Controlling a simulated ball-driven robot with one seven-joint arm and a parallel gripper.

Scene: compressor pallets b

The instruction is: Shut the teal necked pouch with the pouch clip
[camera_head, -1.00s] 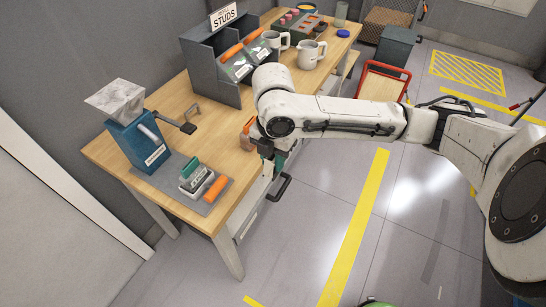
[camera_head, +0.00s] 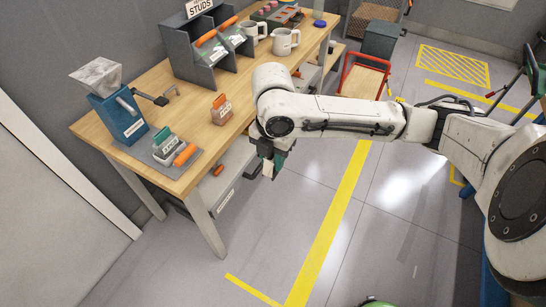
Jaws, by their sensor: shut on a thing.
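A pale labelled pouch with a teal top (camera_head: 162,136) lies on the grey mat near the table's front left corner. An orange cylindrical piece (camera_head: 185,154) lies beside it; I cannot tell whether this is the pouch clip. My gripper (camera_head: 271,168) hangs from the arm's far end, off the table's front edge and over the floor. It is to the right of the mat and well apart from it. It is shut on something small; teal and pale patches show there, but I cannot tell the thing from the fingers.
A brown pouch with an orange top (camera_head: 221,107) stands on the wooden table (camera_head: 195,130). A blue device with a pale hopper (camera_head: 115,115) stands at the left. The studs bin (camera_head: 188,55) and mugs (camera_head: 285,40) are behind.

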